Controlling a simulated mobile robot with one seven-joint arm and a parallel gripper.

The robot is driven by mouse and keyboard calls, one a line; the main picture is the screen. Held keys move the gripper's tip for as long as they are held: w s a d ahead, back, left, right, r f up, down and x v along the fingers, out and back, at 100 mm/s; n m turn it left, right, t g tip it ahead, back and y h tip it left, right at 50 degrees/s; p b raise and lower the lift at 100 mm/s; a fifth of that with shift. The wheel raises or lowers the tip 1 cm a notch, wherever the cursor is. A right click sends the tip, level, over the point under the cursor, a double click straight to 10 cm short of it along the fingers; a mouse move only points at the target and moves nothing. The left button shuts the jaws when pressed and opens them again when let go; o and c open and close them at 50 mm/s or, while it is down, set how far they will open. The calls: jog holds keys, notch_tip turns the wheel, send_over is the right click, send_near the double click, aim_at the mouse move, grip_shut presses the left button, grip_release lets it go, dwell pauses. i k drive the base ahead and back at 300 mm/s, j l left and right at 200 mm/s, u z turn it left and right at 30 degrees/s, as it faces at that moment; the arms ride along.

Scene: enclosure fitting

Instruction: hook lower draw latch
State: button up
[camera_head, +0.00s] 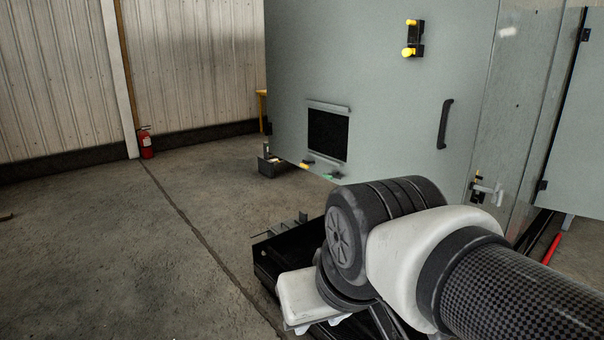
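A grey enclosure (375,85) fills the upper right. A silver latch with a T-shaped handle and a small yellow part (487,189) sits low on the enclosure, near the edge by the open door; I take it for the lower draw latch. Its handle sticks out, and I cannot tell whether it is hooked. My arm crosses the lower right, in front of and below this latch. My gripper does not show; the arm or the frame edge hides it.
A black fitting with yellow knobs (413,38), a black handle (445,124) and a dark framed opening (327,135) are on the enclosure front. A door panel (577,140) stands at the right. A fire extinguisher (146,143) stands by the wall.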

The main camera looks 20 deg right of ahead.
aim_at(497, 193)
jog(key=z, duration=1.65)
jog(key=i+j+z, duration=0.1)
jog(key=i+j, duration=0.75)
jog(key=i, duration=0.15)
